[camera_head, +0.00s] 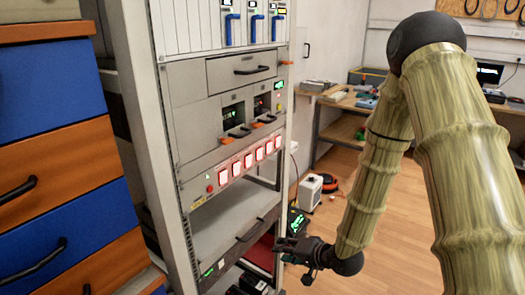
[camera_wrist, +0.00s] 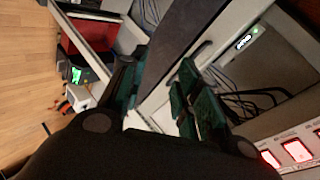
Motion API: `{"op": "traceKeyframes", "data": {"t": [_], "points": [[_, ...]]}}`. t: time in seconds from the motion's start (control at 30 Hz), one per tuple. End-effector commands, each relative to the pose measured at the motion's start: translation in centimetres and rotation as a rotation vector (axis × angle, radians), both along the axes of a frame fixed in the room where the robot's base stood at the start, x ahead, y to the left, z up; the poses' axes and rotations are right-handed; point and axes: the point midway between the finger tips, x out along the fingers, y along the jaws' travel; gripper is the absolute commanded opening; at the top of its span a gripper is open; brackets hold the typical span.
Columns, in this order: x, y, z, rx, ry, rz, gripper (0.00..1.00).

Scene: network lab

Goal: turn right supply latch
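Two supply units sit side by side in the rack's middle bay, each with a dark front and a black handle. The right supply unit (camera_head: 262,105) has a small orange latch (camera_head: 270,118) low on its front; which exact orange part is its latch is hard to tell. The left supply unit (camera_head: 233,114) has similar orange parts below it. My gripper (camera_head: 303,250) is well below and to the right of the supplies, near the lower rack. In the wrist view my gripper (camera_wrist: 155,90) shows separated fingers with nothing between them. The supplies are outside the wrist view.
Red-lit switches (camera_head: 246,163) line the panel below the supplies. A lower rack drawer (camera_head: 243,240) lies close to my gripper. Blue and orange drawers (camera_head: 50,150) stand at left. A white box (camera_head: 309,192) sits on the floor behind. Wooden floor is free at right.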

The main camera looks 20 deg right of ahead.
Motion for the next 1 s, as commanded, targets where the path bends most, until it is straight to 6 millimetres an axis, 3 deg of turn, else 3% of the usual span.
{"op": "traceKeyframes", "data": {"t": [0.03,0.3,0.4,0.5,0.6,0.7,1.0], "points": [[1.3,-0.4,4.8,0.057,-0.043,-0.011,0.32],[5.0,-2.1,22.7,0.372,-0.196,-0.003,0.32],[5.3,-2.6,28.1,0.47,-0.228,0.021,0.32],[5.3,-3.0,32.0,0.544,-0.248,0.042,0.32],[5.2,-3.3,34.4,0.592,-0.258,0.06,0.32],[5.1,-3.3,35.5,0.617,-0.261,0.071,0.32],[7.1,-1.7,35.7,0.622,-0.26,0.075,0.32]]}}
